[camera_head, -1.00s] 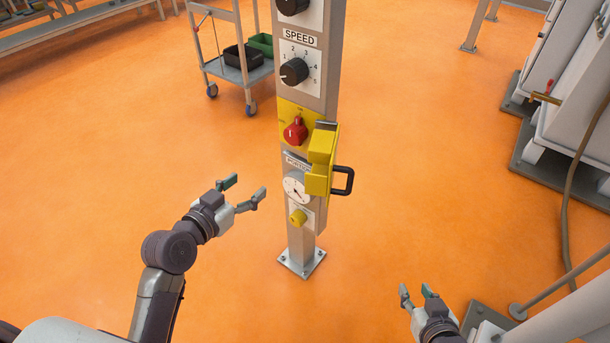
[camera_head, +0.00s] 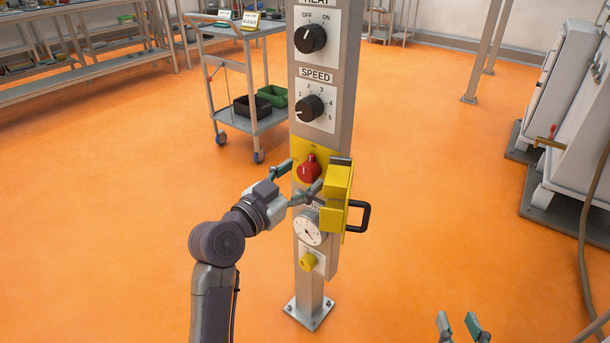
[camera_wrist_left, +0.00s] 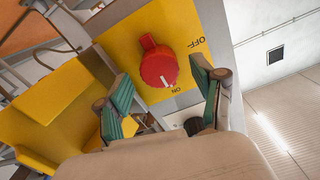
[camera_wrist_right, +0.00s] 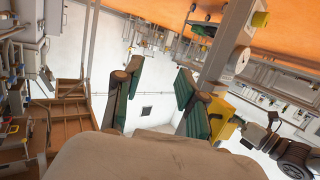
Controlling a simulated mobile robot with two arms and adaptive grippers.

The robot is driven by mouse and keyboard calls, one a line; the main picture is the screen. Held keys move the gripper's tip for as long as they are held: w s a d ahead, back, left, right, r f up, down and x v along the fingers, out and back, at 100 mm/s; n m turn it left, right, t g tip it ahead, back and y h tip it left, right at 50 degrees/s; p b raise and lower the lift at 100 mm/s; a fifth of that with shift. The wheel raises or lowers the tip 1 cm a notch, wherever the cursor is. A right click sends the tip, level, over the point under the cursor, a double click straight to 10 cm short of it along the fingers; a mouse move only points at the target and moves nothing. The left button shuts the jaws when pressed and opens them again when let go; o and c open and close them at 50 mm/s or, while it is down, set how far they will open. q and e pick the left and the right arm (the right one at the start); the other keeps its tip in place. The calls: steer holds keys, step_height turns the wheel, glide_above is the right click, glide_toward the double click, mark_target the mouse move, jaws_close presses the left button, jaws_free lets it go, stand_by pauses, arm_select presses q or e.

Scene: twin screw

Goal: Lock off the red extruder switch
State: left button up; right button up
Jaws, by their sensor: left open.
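The red rotary switch (camera_head: 308,168) sits on a yellow plate on the post. In the left wrist view the red switch (camera_wrist_left: 158,67) has its white mark towards ON. A yellow cover-like part (camera_head: 338,195) stands out from the post's right side, beside the switch, with a black loop (camera_head: 365,216) on it. My left gripper (camera_head: 300,180) is open at the switch, one finger on each side; I cannot tell if they touch it. My right gripper (camera_head: 458,323) is open and empty, low at the bottom right, away from the post.
The post (camera_head: 312,285) also carries a HEAT knob (camera_head: 310,39), a SPEED knob (camera_head: 310,108), a dial gauge (camera_head: 309,227) and a yellow button (camera_head: 307,261). A trolley (camera_head: 240,120) stands behind to the left. Grey machinery (camera_head: 575,130) stands at the right. The orange floor between is clear.

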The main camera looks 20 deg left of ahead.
arm_select(q)
steer(key=shift+x, duration=0.95)
arm_select(e)
steer(key=shift+w+a+r+t, duration=0.15)
steer(key=shift+r+t, duration=0.25)
steer(key=shift+r, duration=0.2)
